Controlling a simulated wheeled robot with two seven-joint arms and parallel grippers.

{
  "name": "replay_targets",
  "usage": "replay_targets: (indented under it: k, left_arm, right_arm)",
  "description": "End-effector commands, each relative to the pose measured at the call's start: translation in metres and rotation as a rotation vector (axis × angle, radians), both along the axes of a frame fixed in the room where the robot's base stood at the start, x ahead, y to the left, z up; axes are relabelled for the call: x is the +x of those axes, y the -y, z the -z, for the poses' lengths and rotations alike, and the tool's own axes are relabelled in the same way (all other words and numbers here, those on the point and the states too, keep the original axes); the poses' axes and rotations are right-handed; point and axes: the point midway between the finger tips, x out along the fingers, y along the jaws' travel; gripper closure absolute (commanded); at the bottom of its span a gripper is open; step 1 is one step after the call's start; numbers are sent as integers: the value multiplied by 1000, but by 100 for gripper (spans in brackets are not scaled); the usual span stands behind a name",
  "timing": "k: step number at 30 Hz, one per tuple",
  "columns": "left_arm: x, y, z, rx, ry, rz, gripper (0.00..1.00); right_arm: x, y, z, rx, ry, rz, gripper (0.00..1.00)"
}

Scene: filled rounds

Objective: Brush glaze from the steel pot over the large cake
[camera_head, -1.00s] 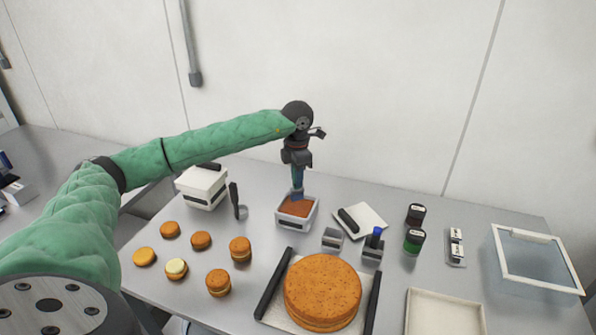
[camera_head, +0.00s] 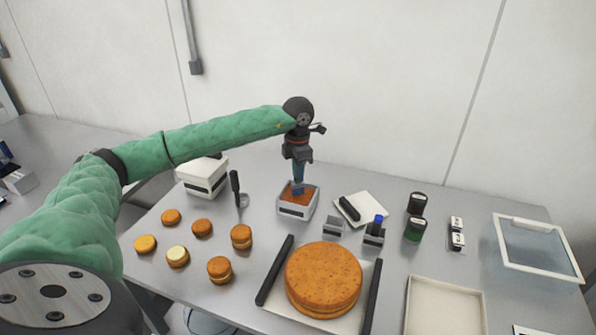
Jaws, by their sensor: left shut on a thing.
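The large cake (camera_head: 323,278) is a thick orange-brown round on a pale board (camera_head: 276,303) with dark bars at both sides. The steel pot (camera_head: 297,213) is a square, open container behind the cake, with reddish-brown glaze (camera_head: 287,196) inside. My left gripper (camera_head: 298,166) is shut on a blue brush (camera_head: 298,181) and points down over the pot. The brush's lower end is at the glaze; how deep it sits I cannot tell. My right gripper is not in view.
Several small filled rounds (camera_head: 202,228) lie left of the cake. A white box (camera_head: 203,178) and a dark-handled tool (camera_head: 235,187) stand left of the pot. Right are small holders (camera_head: 373,236), dark jars (camera_head: 415,230), an empty tray (camera_head: 446,301) and a glass-topped frame (camera_head: 540,250).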

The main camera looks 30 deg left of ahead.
Motion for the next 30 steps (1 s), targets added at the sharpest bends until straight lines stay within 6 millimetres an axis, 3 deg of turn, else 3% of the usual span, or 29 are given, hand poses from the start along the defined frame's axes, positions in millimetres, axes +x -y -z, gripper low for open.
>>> replay_targets:
  k: [30]
  left_arm:
    - [0, 0, 8, 0, 0, 0, 100]
  right_arm:
    - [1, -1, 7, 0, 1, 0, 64]
